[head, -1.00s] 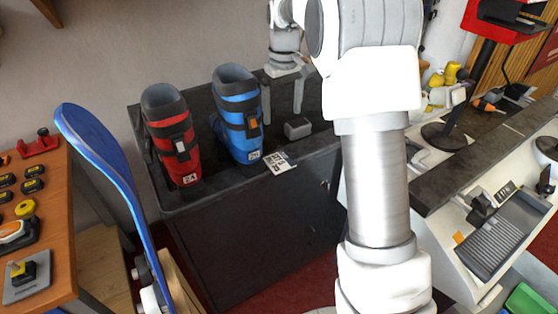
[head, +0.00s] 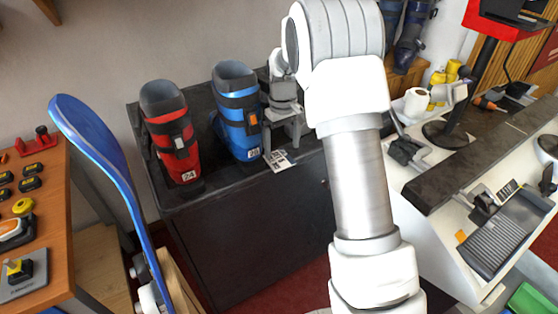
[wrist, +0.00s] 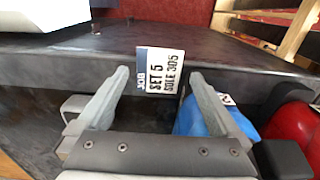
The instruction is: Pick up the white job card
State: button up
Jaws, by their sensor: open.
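The white job card (head: 279,160) lies by the front edge of the dark bench (head: 225,190), just right of the blue boot, and seems to stick out past the edge. In the wrist view the card (wrist: 166,66) shows "SET 5 SOLE 305" and a blue JOB strip. My gripper (head: 282,148) is open above the bench, close to the card. In the wrist view its fingertips (wrist: 159,76) stand apart on either side of the card, with nothing held. I cannot tell how high they are above it.
The blue boot (head: 238,112) stands close to my gripper's left, beside the red boot (head: 172,135). A small grey block (wrist: 74,106) sits beside one finger in the wrist view. A blue ski or board (head: 100,150) stands at the left. Red floor lies before the bench.

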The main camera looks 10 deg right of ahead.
aim_at(283, 164)
jog(key=shift+s+d+f, duration=0.1)
jog(key=shift+s+f, duration=0.05)
jog(key=shift+f, duration=1)
jog(key=shift+s+f, duration=0.1)
jog(key=shift+f, duration=1.05)
jog(key=c, duration=1.1)
